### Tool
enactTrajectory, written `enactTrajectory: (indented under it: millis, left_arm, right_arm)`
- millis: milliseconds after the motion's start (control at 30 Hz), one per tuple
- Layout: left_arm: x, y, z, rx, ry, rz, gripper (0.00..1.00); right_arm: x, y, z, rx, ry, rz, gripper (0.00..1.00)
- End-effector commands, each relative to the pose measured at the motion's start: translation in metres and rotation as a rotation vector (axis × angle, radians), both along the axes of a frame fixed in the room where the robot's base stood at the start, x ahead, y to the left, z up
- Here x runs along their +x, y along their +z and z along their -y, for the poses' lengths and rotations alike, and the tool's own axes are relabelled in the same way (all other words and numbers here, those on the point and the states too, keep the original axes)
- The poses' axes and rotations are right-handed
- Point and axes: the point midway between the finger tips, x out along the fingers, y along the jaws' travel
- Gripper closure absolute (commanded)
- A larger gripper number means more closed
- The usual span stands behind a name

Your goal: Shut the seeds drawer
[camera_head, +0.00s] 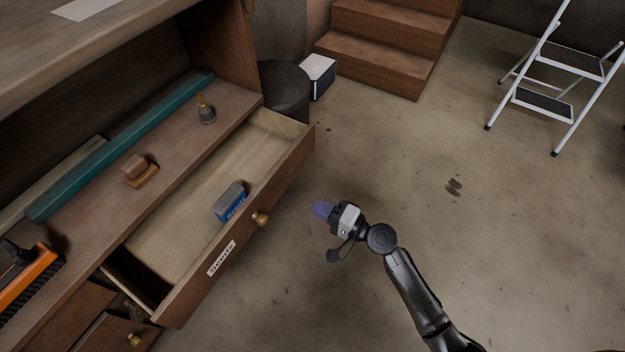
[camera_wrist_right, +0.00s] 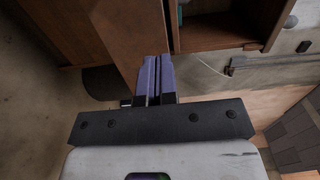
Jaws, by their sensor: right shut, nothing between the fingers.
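The seeds drawer (camera_head: 241,231) is pulled far out of the wooden bench. Its front has a paper label (camera_head: 221,258) and a round brass knob (camera_head: 260,219). A blue and grey packet (camera_head: 231,203) lies inside, near the front. My right gripper (camera_head: 322,209) is in front of the drawer, to the right of the knob and apart from it in the head view. Its purple fingers (camera_wrist_right: 154,80) are together and empty in the right wrist view. Brown wood shows beyond them there, but I cannot tell whether they touch it. My left gripper is not in view.
The benchtop holds a small wooden block (camera_head: 138,171), a small grey item with a brass tip (camera_head: 206,109), a long teal bar (camera_head: 130,141) and an orange brush (camera_head: 29,275).

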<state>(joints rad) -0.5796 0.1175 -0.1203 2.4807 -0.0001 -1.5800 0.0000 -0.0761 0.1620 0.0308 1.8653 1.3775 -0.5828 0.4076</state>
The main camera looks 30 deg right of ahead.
Motion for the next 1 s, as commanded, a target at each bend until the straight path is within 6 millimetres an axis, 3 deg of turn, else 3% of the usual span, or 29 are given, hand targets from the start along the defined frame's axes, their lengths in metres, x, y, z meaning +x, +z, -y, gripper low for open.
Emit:
enactTrajectory:
  millis: [167,700,1000]
  left_arm:
    - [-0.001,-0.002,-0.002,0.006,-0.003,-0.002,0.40]
    - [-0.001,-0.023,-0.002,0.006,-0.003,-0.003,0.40]
    - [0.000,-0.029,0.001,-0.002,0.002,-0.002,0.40]
  right_arm:
    - [0.016,0.002,-0.007,0.021,-0.007,0.002,1.00]
    - [0.096,0.000,-0.057,0.017,-0.005,0.001,1.00]
    - [0.117,0.001,-0.070,0.016,-0.005,-0.001,1.00]
